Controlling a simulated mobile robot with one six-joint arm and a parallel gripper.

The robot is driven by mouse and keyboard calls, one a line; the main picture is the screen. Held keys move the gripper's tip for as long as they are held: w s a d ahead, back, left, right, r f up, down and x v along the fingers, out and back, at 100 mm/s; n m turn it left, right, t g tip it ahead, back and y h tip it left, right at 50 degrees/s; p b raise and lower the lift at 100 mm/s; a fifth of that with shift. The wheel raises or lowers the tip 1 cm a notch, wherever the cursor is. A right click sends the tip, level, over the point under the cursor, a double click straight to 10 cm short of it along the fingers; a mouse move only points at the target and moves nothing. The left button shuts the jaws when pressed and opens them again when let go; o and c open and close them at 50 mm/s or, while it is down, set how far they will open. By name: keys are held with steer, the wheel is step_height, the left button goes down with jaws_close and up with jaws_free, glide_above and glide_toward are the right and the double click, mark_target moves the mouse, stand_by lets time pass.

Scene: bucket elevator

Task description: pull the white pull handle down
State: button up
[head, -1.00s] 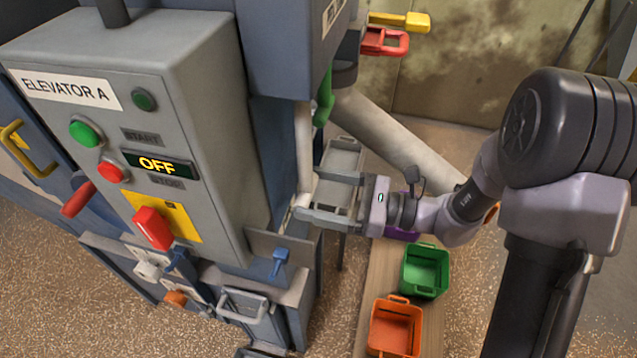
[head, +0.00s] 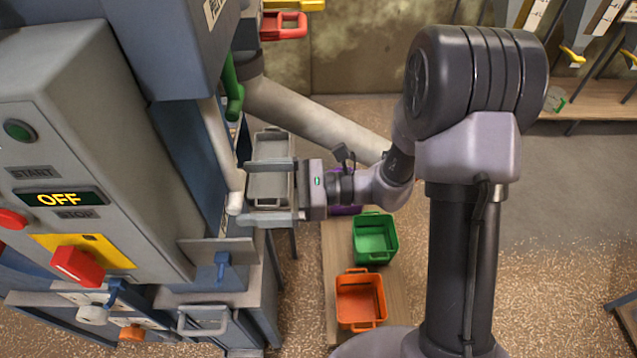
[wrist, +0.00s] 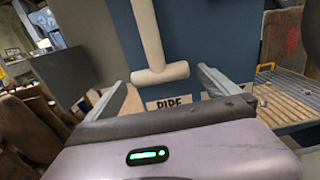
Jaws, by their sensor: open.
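The white pull handle (head: 235,203) is an upright white rod with a short crossbar at its lower end, hanging beside the grey-blue machine. In the wrist view the crossbar (wrist: 160,73) shows whole, roughly level, in front of a blue panel with a "PIPE" label. My gripper (head: 243,190) is open and comes from the right at the handle's lower end. In the wrist view its two fingers (wrist: 162,80) stand to the left and right of the crossbar, with a gap on each side. Whether the crossbar lies in the depth of the fingertips I cannot tell.
The grey control box reads OFF (head: 59,199) and has a red switch (head: 77,264). A green handle (head: 232,88) hangs just above. A thick grey pipe (head: 315,122) runs behind my gripper. Green (head: 375,240) and orange (head: 361,300) bins stand below on a wooden board.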

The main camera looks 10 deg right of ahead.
steer(key=s+d+p, duration=0.1)
steer(key=d+p, duration=0.2)
steer(key=d, duration=1.3)
steer(key=shift+s+p, duration=0.15)
steer(key=shift+p, duration=0.2)
steer(key=shift+d, duration=0.1)
